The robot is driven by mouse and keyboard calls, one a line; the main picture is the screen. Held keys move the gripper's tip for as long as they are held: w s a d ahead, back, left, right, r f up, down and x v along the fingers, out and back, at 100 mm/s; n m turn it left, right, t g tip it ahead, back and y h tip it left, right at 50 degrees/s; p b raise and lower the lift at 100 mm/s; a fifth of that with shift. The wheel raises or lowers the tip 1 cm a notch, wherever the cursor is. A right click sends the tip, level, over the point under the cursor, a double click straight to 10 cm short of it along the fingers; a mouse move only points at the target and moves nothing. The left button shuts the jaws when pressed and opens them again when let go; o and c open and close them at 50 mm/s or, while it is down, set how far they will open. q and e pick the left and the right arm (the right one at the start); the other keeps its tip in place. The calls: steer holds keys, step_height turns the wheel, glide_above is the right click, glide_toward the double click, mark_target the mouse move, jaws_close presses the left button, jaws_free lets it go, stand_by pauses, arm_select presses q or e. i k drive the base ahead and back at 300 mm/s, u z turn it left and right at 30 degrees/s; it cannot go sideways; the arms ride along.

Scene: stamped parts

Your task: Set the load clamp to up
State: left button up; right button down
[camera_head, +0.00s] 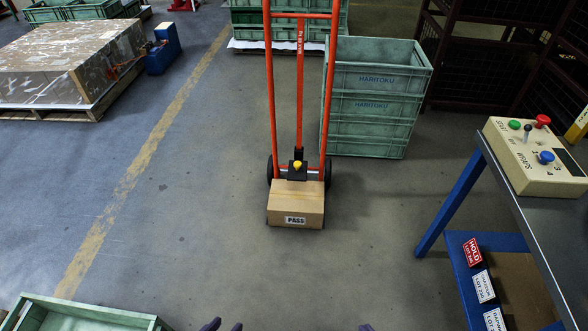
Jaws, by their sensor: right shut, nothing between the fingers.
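The load clamp (297,173) is a black block with a yellow knob (297,165), low on the middle post of an orange hand truck (271,90). It sits just over the back of a cardboard box (296,203) labelled PASS; I cannot tell whether it touches the box. My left gripper (223,326) shows at the bottom edge as two dark fingertips apart, open and empty. My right gripper (366,327) barely shows at the bottom edge, shut and empty. Both are well in front of the hand truck, away from the clamp.
Stacked green crates (370,105) stand close to the hand truck's right. A workbench (535,225) with a control box (535,160) is at the right. A green crate (85,318) is at the lower left. The floor before the hand truck is clear.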

mark_target(296, 172)
steer(key=z, duration=0.4)
steer(key=i, duration=2.2)
steer(key=u, duration=0.65)
